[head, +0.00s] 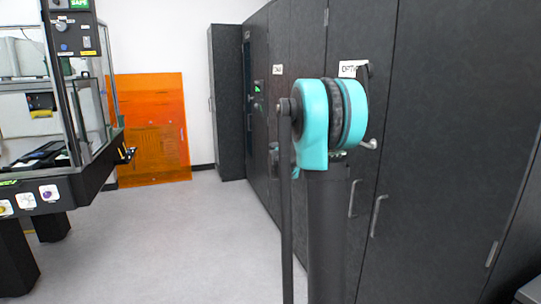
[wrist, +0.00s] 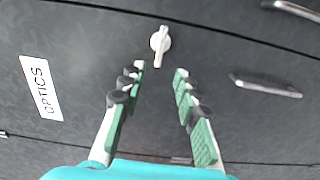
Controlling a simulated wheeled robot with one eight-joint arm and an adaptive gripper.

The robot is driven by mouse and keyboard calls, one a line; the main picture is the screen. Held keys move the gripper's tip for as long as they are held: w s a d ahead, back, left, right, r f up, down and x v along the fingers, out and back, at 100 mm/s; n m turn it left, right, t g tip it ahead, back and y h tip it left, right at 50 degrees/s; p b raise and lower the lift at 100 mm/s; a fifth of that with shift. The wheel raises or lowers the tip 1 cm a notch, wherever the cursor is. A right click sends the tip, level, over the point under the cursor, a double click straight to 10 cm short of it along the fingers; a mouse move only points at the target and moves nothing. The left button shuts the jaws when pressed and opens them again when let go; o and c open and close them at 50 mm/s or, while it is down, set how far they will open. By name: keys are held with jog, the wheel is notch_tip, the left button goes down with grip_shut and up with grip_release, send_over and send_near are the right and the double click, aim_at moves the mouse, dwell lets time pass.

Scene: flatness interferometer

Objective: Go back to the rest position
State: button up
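My gripper (wrist: 160,70) is open in the wrist view. Its two fingers with green pads stand apart with nothing between them. A pale turn-latch (wrist: 159,43) on the dark cabinet front shows just beyond the fingertips; I cannot tell how far away it is, but no finger appears to touch it. In the head view my teal arm joint and dark arm link stand in front of the cabinets, and the gripper itself cannot be made out there.
Tall dark cabinets (head: 440,120) line the right side, with bar handles and an OPTICS label (wrist: 41,88). A black-framed instrument bench (head: 75,188) stands at left. An orange panel (head: 150,125) leans at the back wall. The grey floor (head: 180,245) between is clear.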

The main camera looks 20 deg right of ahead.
jog(key=s+a+f+t+y, duration=0.1)
jog(key=s+a+f+y, duration=0.5)
jog(key=f, duration=0.5)
jog(key=s+a+f+t+y, duration=0.1)
jog(key=s+a+f+y, duration=0.3)
jog(key=s+a+f, duration=0.45)
jog(key=s+a+f+y, duration=0.8)
jog(key=s+a+f, duration=0.5)
jog(key=a, duration=0.4)
jog(key=shift+s+f+m+t, duration=0.3)
jog(key=shift+s, duration=0.05)
